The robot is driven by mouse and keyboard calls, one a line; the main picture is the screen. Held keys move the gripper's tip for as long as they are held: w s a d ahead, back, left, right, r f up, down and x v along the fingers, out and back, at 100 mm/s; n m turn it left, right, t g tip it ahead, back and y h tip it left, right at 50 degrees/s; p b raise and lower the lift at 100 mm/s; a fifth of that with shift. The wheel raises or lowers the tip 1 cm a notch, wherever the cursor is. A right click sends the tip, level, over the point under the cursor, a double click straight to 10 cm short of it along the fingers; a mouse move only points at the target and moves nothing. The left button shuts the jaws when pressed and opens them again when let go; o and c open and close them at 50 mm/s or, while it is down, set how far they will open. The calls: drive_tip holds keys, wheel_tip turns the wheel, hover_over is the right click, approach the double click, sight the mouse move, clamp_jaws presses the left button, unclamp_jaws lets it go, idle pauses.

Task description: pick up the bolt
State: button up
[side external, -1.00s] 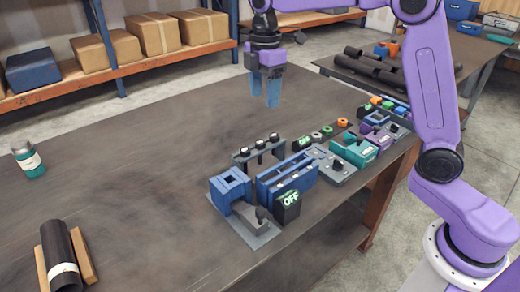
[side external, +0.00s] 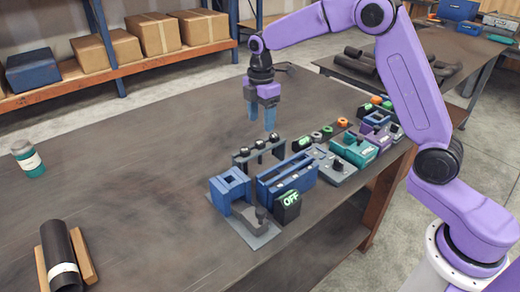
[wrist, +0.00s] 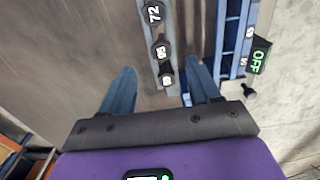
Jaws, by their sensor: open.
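Three dark bolts stand in a row in a grey rack (side external: 250,162), the middle bolt (side external: 260,144) between a near-left bolt (side external: 245,152) and a far-right bolt (side external: 275,137). In the wrist view their heads carry white marks: the top bolt (wrist: 153,13) reads 72, and the marks on the middle bolt (wrist: 159,50) and lowest bolt (wrist: 166,78) are hard to read. My gripper (side external: 259,124) is open and empty, pointing down just above the rack. In the wrist view the lowest bolt appears between its blue fingers (wrist: 162,72), nearer the right one. The bolts' shanks are mostly hidden.
A blue slotted block (side external: 287,178) and a black OFF box (side external: 287,207) stand in front of the rack. A blue square holder (side external: 230,187) is at left. Teal and purple fixtures run to the right. The left table surface (side external: 130,180) is mostly clear.

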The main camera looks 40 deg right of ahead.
sight(261, 142)
drive_tip(key=shift+s+f, duration=0.1)
drive_tip(key=shift+f, duration=3.35)
clamp_jaws()
